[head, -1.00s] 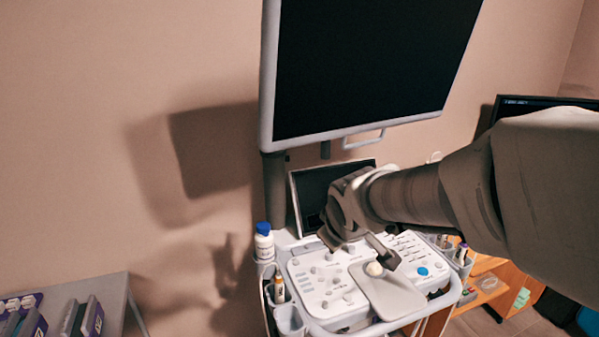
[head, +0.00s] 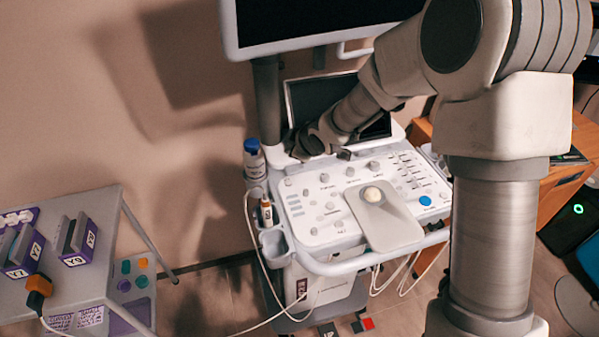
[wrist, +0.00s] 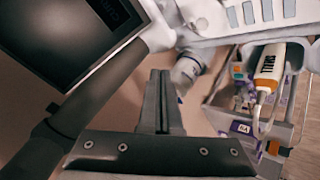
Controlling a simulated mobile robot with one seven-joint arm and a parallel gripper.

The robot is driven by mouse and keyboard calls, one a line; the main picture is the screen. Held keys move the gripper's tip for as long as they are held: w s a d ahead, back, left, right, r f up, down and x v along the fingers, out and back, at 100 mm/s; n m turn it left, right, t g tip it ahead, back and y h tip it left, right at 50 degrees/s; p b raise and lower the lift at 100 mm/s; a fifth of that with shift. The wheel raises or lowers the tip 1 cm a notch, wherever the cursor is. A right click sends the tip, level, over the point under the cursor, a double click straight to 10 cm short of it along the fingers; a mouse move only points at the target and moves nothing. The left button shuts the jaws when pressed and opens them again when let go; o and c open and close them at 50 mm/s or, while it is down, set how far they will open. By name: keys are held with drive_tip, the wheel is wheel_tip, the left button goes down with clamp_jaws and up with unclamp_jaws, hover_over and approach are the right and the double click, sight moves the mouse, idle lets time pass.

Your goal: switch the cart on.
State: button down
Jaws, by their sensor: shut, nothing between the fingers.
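The cart (head: 340,262) is a white ultrasound machine with a dark large monitor (head: 310,15) and a dark smaller screen (head: 310,100). Its control panel (head: 318,203) carries knobs, sliders, a pale trackball (head: 373,194) and one round blue button (head: 425,201). Which control is the power switch I cannot tell. My gripper (head: 343,154) is at the panel's back edge, in front of the small screen; contact is unclear. In the wrist view my gripper (wrist: 160,78) is shut and empty, pointing past a dark screen (wrist: 60,40).
A white bottle with a blue cap (head: 254,160) stands at the panel's left back corner. A probe (head: 266,212) sits in the left holder; it also shows in the wrist view (wrist: 268,68). A grey table (head: 100,215) with purple-labelled blocks is at left. Cables hang below the cart.

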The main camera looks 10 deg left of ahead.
sight(288, 183)
drive_tip(key=shift+w+a+f, duration=0.2)
drive_tip(key=shift+a+f, duration=0.1)
drive_tip(key=shift+f, duration=0.05)
drive_tip(key=shift+f, duration=0.1)
wheel_tip(288, 183, down, 9)
drive_tip(key=b, duration=0.7)
drive_tip(key=shift+r+b, duration=0.2)
drive_tip(key=shift+b, duration=0.15)
drive_tip(key=shift+f, duration=0.1)
idle(1.5)
drive_tip(key=shift+f+b, duration=0.3)
drive_tip(key=shift+b, duration=0.15)
drive_tip(key=shift+f+b, duration=0.45)
idle(0.4)
idle(0.4)
drive_tip(key=shift+r+p, duration=0.65)
drive_tip(key=shift+r, duration=0.2)
